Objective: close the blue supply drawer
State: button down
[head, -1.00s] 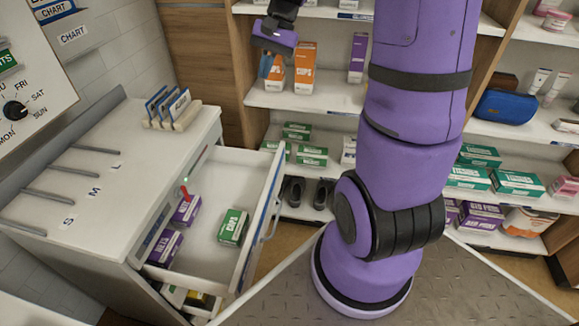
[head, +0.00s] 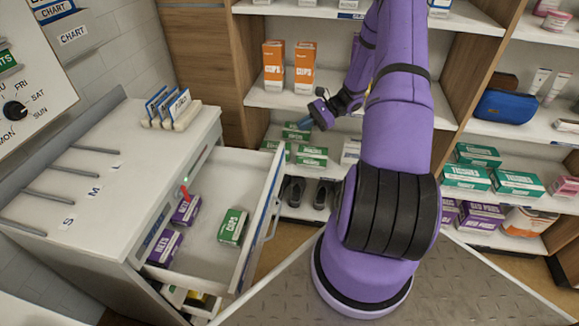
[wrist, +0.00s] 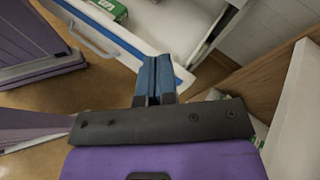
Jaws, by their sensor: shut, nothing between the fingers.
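The supply drawer (head: 240,262) is pulled well out of the white cabinet (head: 85,215). Its front panel has a blue edge stripe and a long handle (head: 268,212). Purple boxes (head: 164,248) and a green box (head: 233,226) lie inside it. My gripper (head: 306,124) is shut and empty, beyond the drawer's far front corner, in front of the shelves. In the wrist view its blue fingers (wrist: 153,78) are together, over the drawer's front edge (wrist: 125,42) in the picture. The handle shows there at upper left. I cannot tell whether the fingers touch the drawer.
A lower drawer (head: 190,300) with boxes is also partly out. Shelves with boxes (head: 298,66) stand behind my gripper, and a pair of dark shoes (head: 293,190) sits low on them. A card holder (head: 172,110) stands on the cabinet top. Some wooden floor shows beside the drawer front.

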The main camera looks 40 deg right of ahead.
jog(key=s+d+f+m+t, duration=0.2)
jog(key=f+m, duration=0.1)
jog(key=f, duration=0.3)
jog(key=s+d+f+m+t, duration=0.1)
jog(key=d+f+m+t, duration=0.15)
jog(key=f, duration=0.35)
jog(key=m+t+h, duration=0.2)
jog(key=m+t, duration=0.3)
send_near(283, 165)
jog(key=shift+n, duration=0.25)
jog(key=x, duration=0.7)
jog(key=shift+w+f, duration=0.1)
jog(key=shift+w, duration=0.3)
jog(key=shift+w, duration=0.1)
jog(key=x, duration=2.5)
jog(key=shift+f, duration=0.35)
jog(key=shift+w+a+r, duration=0.15)
jog(key=shift+w, duration=0.1)
jog(key=shift+r, duration=0.1)
